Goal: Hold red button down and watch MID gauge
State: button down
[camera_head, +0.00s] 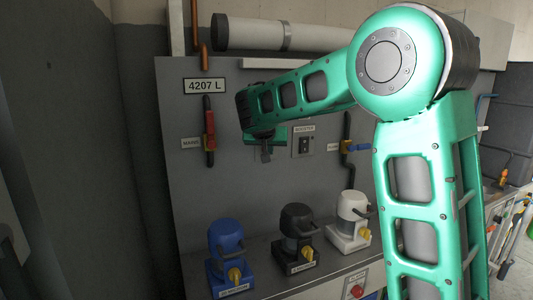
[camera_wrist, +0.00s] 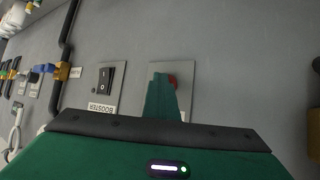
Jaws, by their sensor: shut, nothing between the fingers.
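In the wrist view a red round button (camera_wrist: 172,80) sits on a grey plate (camera_wrist: 186,68) on the wall panel, partly hidden behind my gripper (camera_wrist: 162,84). My gripper's green fingers are shut and empty, with their tips over the button. I cannot tell whether they touch it or press it in. In the head view my gripper (camera_head: 266,156) is at the grey panel, left of the BOOSTER switch, and hides the button there. No gauge marked MID can be made out in either view.
A black BOOSTER rocker switch (camera_wrist: 105,78) is beside the button plate. Blue (camera_head: 226,245), black (camera_head: 297,232) and white (camera_head: 351,213) units with yellow knobs stand on the ledge below. Another red button (camera_head: 357,291) is low on a white plate. A red-handled valve (camera_head: 209,130) is on the left.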

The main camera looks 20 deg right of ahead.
jog(key=shift+s, duration=0.95)
jog(key=s, duration=0.5)
jog(key=shift+d, duration=0.15)
dwell(0.4)
